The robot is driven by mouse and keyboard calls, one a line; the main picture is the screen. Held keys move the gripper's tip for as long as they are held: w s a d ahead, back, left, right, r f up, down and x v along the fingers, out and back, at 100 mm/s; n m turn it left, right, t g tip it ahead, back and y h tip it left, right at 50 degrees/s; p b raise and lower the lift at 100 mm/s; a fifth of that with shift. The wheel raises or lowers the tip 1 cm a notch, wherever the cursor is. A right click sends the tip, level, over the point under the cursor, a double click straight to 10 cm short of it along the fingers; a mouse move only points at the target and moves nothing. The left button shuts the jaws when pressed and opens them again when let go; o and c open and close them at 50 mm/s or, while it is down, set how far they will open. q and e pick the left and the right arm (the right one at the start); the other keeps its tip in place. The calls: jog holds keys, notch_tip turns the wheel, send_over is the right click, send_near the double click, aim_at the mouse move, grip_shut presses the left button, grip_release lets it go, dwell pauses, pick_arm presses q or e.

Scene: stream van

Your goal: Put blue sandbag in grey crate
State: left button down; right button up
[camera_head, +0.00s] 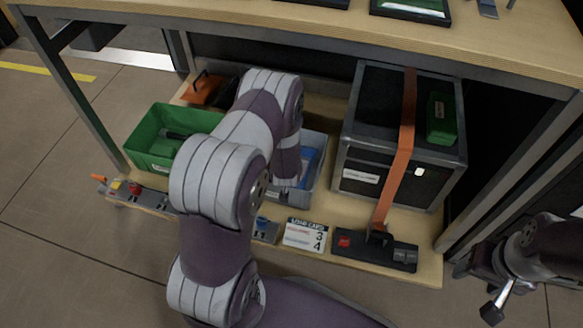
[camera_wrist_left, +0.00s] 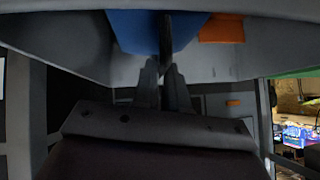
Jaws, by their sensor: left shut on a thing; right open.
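The grey crate (camera_head: 314,184) stands on the lower shelf, partly behind my left arm. Some blue, the blue sandbag (camera_head: 307,154), shows inside it beside my arm. In the left wrist view my left gripper (camera_wrist_left: 164,72) is shut, its fingers close together at the blue sandbag (camera_wrist_left: 135,30). Grey crate walls (camera_wrist_left: 70,45) show around it in that view. My left arm hides the left gripper in the head view. My right gripper (camera_head: 496,303) is open and empty at the lower right, outside the shelf.
A green crate (camera_head: 150,148) stands left of my arm. A black case (camera_head: 385,180) with an orange strap (camera_head: 403,150) stands to the right. The tabletop (camera_head: 300,22) overhangs the shelf. A label card (camera_head: 304,236) and a dark strip (camera_head: 375,250) lie along the front edge.

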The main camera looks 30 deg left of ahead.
pick_arm(q)
notch_tip(320, 180, down, 3)
jog(key=shift+r+b, duration=0.1)
jog(key=shift+b, duration=0.55)
jog(key=shift+r, duration=0.2)
jog(key=c, duration=1.6)
grip_release()
jog(key=shift+f, duration=0.25)
jog(key=o, duration=0.4)
jog(key=shift+o, duration=0.2)
jog(key=shift+r, duration=0.1)
